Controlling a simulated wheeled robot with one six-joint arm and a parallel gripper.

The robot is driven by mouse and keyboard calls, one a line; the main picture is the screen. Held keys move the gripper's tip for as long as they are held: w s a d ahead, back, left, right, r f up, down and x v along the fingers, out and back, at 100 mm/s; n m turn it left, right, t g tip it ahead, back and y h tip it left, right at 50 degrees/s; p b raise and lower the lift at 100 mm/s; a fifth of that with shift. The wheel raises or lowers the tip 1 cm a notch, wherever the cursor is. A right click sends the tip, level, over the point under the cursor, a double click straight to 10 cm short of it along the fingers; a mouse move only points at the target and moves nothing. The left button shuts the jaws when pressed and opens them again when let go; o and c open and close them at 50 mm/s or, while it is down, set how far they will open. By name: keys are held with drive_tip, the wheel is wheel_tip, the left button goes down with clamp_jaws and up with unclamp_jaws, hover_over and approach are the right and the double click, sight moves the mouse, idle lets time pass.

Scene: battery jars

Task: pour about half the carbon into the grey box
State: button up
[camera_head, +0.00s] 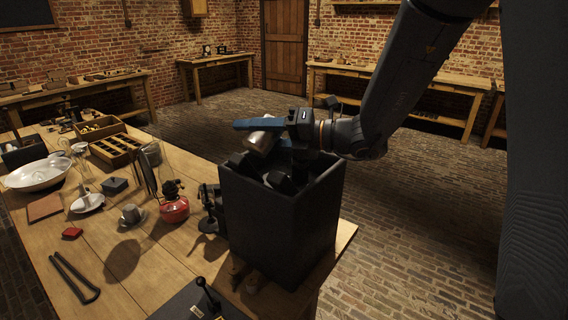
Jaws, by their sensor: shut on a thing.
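A tall dark grey box (277,228) stands at the right end of the wooden table, open at the top. My gripper (262,132) is over the box's open top, shut on a small pale, shiny vessel (261,142). The vessel looks tilted over the box. Dark chunky shapes (281,182) show just inside the box's rim; I cannot tell whether they are carbon or something else. The inside of the vessel is hidden, so I cannot tell how much carbon it holds.
On the wooden table (185,262) left of the box are a red burner (173,204), a cup on a saucer (131,214), a white basin (38,174), a wooden tray (114,147) and black tongs (74,278). The floor to the right is clear.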

drive_tip(key=shift+d+f+m+b, duration=0.1)
drive_tip(key=shift+f+m+b, duration=0.05)
drive_tip(key=shift+m+b, duration=0.2)
drive_tip(key=shift+w+r+m+y, duration=0.1)
drive_tip(key=shift+r+m+y, duration=0.3)
drive_tip(key=shift+m, duration=0.25)
drive_tip(key=shift+w+d, duration=0.1)
drive_tip(key=shift+d, duration=0.05)
drive_tip(key=shift+w+d+f+m+y+p, duration=0.15)
drive_tip(key=shift+w+d+m+y+p, duration=0.1)
drive_tip(key=shift+m+p, duration=0.15)
drive_tip(key=shift+w+d+f+m+y+p, duration=0.1)
drive_tip(key=shift+w+f+m+y+p, duration=0.15)
drive_tip(key=shift+m, duration=0.25)
idle(0.5)
drive_tip(key=shift+w+d+r+m+t+y+p, duration=0.15)
drive_tip(key=shift+r+m+t+p, duration=0.15)
drive_tip(key=shift+m+p, duration=0.45)
drive_tip(key=shift+w+d+r+m+t+y+p, duration=0.2)
drive_tip(key=shift+m+p, duration=0.3)
drive_tip(key=shift+p, duration=0.5)
drive_tip(key=shift+w+r+m+t+y+p, duration=0.1)
drive_tip(key=shift+r+m+t+y+p, duration=0.2)
drive_tip(key=shift+m+p, duration=0.45)
idle(3.0)
